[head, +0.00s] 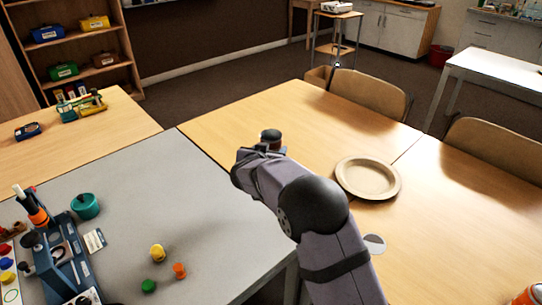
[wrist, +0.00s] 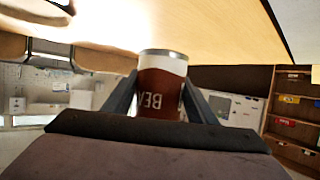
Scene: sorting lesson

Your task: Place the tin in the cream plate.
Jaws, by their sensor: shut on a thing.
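The tin (wrist: 160,82) is brown and white with a silver rim and the letters "BEA" on its side. It shows in the wrist view between the two fingers of my gripper (wrist: 160,98), which is shut on it. The plate looks empty.
A grey table (head: 180,205) at the left bears a teal pot (head: 85,206), yellow, orange and green small pieces, and a blue rack (head: 62,260). An orange can (head: 527,294) stands at the lower right. Chairs (head: 370,95) stand behind the wooden table (head: 310,125). The wood around the plate is mostly clear.

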